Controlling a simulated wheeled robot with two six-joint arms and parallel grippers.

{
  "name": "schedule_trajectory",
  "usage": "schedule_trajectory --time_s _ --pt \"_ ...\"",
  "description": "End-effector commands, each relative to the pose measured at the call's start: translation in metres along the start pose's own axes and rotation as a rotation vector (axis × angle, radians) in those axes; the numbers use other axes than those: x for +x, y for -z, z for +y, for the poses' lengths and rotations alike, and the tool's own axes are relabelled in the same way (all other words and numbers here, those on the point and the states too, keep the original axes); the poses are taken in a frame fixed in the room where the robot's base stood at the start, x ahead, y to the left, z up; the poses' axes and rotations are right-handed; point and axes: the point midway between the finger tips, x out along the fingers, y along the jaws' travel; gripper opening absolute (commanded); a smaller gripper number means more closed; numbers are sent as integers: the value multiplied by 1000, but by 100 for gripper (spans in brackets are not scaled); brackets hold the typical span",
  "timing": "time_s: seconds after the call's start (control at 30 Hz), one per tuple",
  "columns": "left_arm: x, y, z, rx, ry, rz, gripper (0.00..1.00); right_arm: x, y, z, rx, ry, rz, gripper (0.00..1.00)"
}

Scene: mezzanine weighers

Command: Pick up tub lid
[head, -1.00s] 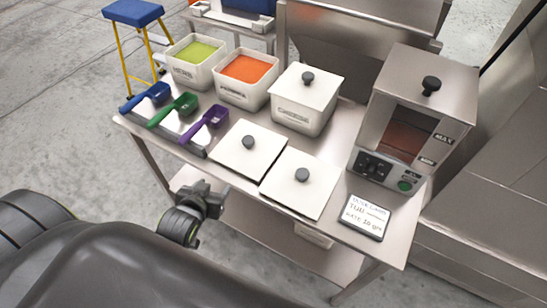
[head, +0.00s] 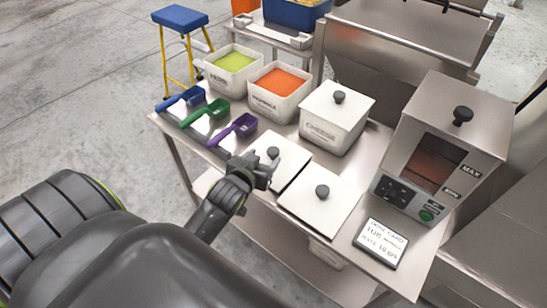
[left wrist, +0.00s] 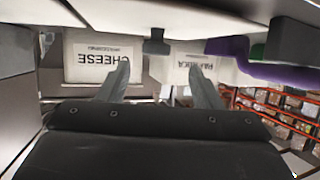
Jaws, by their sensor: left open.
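Two square white tub lids with dark grey knobs lie flat on the steel table: the left lid (head: 290,160) and the right lid (head: 322,208). My left gripper (head: 266,172) is open at the left lid, close to its knob (head: 273,153), and covers part of that lid. In the left wrist view, which is upside down, the two fingers (left wrist: 161,78) are apart with nothing between them. A dark knob (left wrist: 156,42) shows just beyond the fingertips, roughly centred between them. My right gripper is not in view.
A lidded CHEESE tub (head: 333,124) and open tubs of orange (head: 279,106) and green (head: 232,75) filling stand behind. Blue (head: 185,97), green (head: 208,112) and purple (head: 238,127) scoops lie left. A weigher (head: 450,140) and a dose card (head: 381,243) are on the right.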

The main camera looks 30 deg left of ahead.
Motion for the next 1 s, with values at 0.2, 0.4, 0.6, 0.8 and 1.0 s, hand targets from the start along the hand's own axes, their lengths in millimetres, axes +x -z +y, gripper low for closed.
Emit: schedule_trajectory --time_s 0.2,0.4,0.6,0.8,1.0 --pt "18 0 0 0 0 1 59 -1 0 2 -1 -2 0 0" --pt "31 1 2 0 1 -1 59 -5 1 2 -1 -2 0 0" --pt "56 0 6 1 0 0 59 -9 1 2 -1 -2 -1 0" --pt "69 0 6 0 -1 0 59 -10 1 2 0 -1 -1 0" --pt "70 -1 6 0 -1 0 59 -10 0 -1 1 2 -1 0"
